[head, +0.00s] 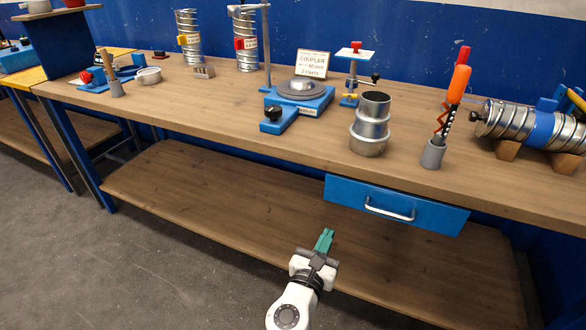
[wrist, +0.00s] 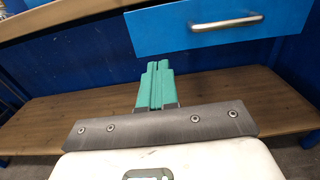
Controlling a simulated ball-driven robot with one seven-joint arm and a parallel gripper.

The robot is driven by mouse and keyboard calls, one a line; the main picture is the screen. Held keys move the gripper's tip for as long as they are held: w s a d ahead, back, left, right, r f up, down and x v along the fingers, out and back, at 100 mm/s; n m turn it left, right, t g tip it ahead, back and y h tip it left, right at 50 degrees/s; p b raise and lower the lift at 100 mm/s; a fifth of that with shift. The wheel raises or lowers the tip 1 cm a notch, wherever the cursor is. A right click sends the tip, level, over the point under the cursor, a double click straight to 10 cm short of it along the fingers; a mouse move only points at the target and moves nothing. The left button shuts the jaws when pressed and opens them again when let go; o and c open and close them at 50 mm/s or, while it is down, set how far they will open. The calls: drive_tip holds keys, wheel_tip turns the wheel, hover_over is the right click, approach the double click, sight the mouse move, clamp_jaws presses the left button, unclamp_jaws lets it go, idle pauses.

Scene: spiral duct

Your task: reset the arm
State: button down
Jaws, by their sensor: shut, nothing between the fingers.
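My gripper (head: 325,240) has green fingers and shows at the bottom centre of the head view, in front of the workbench and below the level of its top. Its fingers are together and hold nothing. In the wrist view my gripper (wrist: 156,82) points towards the bench, with its fingertips to the lower left of the blue drawer (wrist: 210,28). It appears apart from the drawer and from the lower shelf (wrist: 60,120).
The workbench top (head: 215,105) carries a metal coupler (head: 370,125), a blue fixture (head: 300,97), a grey tool cup (head: 433,153) and a spiral duct (head: 525,125). The drawer (head: 395,205) is at the bench front. Grey floor (head: 150,265) lies open at left.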

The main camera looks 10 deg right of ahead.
drive_tip(key=s+d+f+m+g+y+p, duration=0.1)
drive_tip(key=s+d+f+m+g+p, duration=0.15)
drive_tip(key=s+d+m+g, duration=0.45)
drive_tip(key=s+d+f+m+g+y+p, duration=0.1)
drive_tip(key=s+d+f+m+g+p, duration=0.15)
drive_tip(key=s+d+m, duration=0.8)
drive_tip(key=s+a+m+g+y, duration=0.1)
drive_tip(key=s+a+m+y, duration=0.1)
drive_tip(key=s+m, duration=0.2)
drive_tip(key=s+a+m+g+y+p, duration=0.1)
drive_tip(key=s+a+m+y, duration=0.2)
drive_tip(key=s, duration=0.5)
drive_tip(key=s+a+m+g+y, duration=0.2)
drive_tip(key=s+m+y, duration=0.1)
drive_tip(key=s, duration=0.3)
drive_tip(key=shift+a+m+p, duration=0.3)
drive_tip(key=shift+m+p, duration=0.1)
drive_tip(key=shift+m, duration=0.45)
